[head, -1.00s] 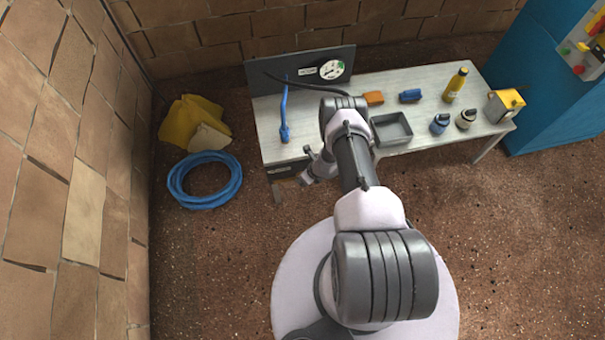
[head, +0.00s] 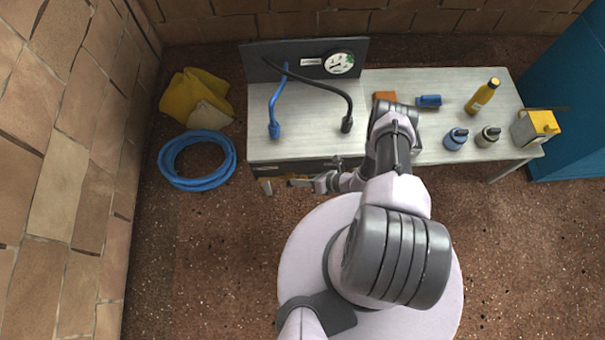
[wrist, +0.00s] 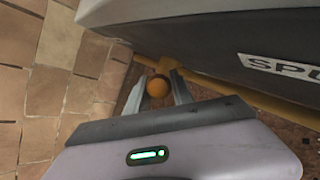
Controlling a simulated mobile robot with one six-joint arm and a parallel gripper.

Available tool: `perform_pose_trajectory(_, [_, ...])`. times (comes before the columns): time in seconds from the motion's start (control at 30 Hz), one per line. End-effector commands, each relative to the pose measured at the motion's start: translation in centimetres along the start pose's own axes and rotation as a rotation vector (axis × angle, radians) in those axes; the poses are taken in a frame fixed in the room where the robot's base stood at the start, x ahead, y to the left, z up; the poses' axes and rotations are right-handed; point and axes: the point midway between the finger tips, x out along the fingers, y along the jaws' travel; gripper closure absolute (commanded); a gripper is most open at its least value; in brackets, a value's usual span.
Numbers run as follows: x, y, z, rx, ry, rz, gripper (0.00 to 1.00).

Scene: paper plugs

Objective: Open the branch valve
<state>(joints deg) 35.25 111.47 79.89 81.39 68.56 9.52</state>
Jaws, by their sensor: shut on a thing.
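My gripper (wrist: 157,96) is shut on an orange rounded knob (wrist: 158,87), which shows between the two fingers in the wrist view. The knob sits by a yellow pipe (wrist: 262,98) that runs along below a dark housing (wrist: 220,40). I take the knob to be the branch valve's handle; how far it is turned cannot be told. In the head view my gripper (head: 303,182) is low at the front left edge of the bench, close to an orange part (head: 268,181). My own arm hides part of the bench.
The bench (head: 315,110) bears a dark panel (head: 265,52) with a gauge (head: 339,63), a blue hose (head: 278,98) and a black hose (head: 340,92). Bottles and a yellow-topped box (head: 538,125) stand at right. A blue coil (head: 190,182) lies on the floor at left.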

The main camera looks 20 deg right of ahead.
Motion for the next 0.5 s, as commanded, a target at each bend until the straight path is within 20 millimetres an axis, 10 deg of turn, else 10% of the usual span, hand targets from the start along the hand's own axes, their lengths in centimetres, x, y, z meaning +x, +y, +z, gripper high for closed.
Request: perform_pose_trajectory(0.5, [-0.27, -0.11, -0.55, 0.017, -0.034, 0.046, 1.0])
